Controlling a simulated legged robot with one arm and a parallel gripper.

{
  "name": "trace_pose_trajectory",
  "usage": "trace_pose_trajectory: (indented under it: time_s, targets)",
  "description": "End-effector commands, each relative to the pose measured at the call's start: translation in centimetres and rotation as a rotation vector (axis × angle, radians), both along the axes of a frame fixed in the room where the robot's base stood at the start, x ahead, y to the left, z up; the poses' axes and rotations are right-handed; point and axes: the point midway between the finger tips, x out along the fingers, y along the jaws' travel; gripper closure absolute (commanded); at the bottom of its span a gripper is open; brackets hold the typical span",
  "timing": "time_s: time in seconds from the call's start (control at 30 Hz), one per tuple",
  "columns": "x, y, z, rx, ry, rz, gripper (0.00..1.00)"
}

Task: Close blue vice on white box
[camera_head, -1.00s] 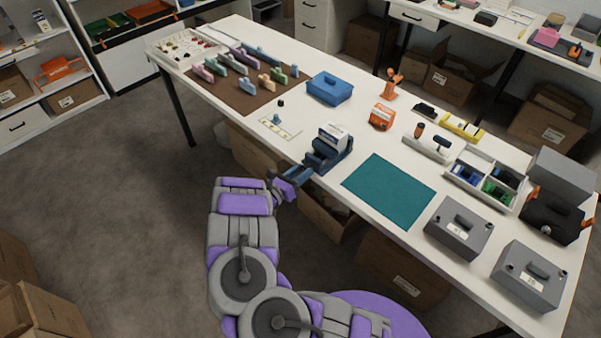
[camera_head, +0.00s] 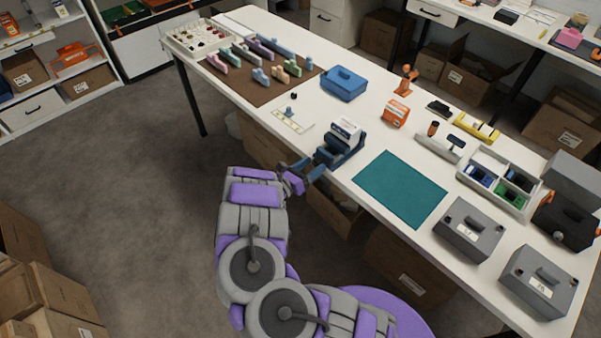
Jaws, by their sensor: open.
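The blue vice (camera_head: 341,154) stands near the front edge of the white table. A white box (camera_head: 347,129) with a dark printed side sits upright in the top of the vice, between its jaws as far as I can see. Whether the jaws touch the box is too small to tell. My gripper (camera_head: 317,165) is at the table's front edge, just left of and in front of the vice. Its blue fingers are spread and point toward the vice's front end. I see nothing held between them. Any contact with the vice is unclear.
A teal mat (camera_head: 400,188) lies right of the vice. Grey cases (camera_head: 468,229) stand at the right. Cartons (camera_head: 335,212) sit under the table.

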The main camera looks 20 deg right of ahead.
Motion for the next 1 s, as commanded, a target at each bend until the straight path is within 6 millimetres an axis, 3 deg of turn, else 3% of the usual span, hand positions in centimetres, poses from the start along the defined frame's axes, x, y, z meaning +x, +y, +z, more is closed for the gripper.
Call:
trace_pose_trajectory:
  time_s: [0.17,0.7,1.0]
  targets:
    - [-0.6,2.1,0.0,0.000,0.000,0.004,0.36]
    - [-4.5,13.0,-0.1,-0.003,0.001,0.006,0.36]
    - [-5.6,16.0,-0.1,0.000,0.001,0.003,0.36]
